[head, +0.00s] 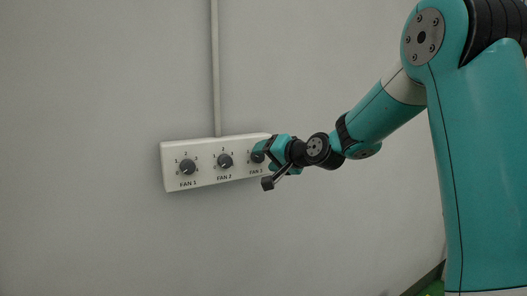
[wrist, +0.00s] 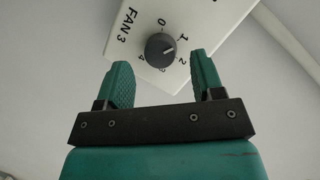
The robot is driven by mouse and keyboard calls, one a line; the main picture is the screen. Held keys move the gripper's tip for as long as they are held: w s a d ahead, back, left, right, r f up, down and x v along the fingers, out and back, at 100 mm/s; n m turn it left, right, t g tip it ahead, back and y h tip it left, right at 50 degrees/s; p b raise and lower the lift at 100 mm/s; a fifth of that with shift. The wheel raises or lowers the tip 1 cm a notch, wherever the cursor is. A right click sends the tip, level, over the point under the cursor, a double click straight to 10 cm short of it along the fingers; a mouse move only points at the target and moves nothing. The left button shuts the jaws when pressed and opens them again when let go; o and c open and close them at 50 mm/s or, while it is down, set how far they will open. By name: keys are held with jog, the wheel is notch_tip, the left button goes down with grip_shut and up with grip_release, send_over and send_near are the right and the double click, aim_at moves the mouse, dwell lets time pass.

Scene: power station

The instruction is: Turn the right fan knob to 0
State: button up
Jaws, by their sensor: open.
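The right fan knob, FAN 3, is a round dark grey knob (wrist: 160,50) on a white panel (wrist: 120,43). The 0 label is at the top, beside the knob. My gripper (wrist: 161,62) is open, one finger lower left and one lower right of the knob, with nothing between them visibly gripped. In the head view my gripper (head: 268,158) is at the panel's right end and partly covers the FAN 3 knob (head: 257,157).
The panel in the head view (head: 205,148) also bears the FAN 1 knob (head: 187,167) and the FAN 2 knob (head: 224,161) to the left. A vertical conduit (head: 216,70) runs up the wall from the panel. The wall (head: 90,230) around and below is bare.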

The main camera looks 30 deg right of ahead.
jog(key=shift+x, duration=1)
jog(key=c, duration=0.9)
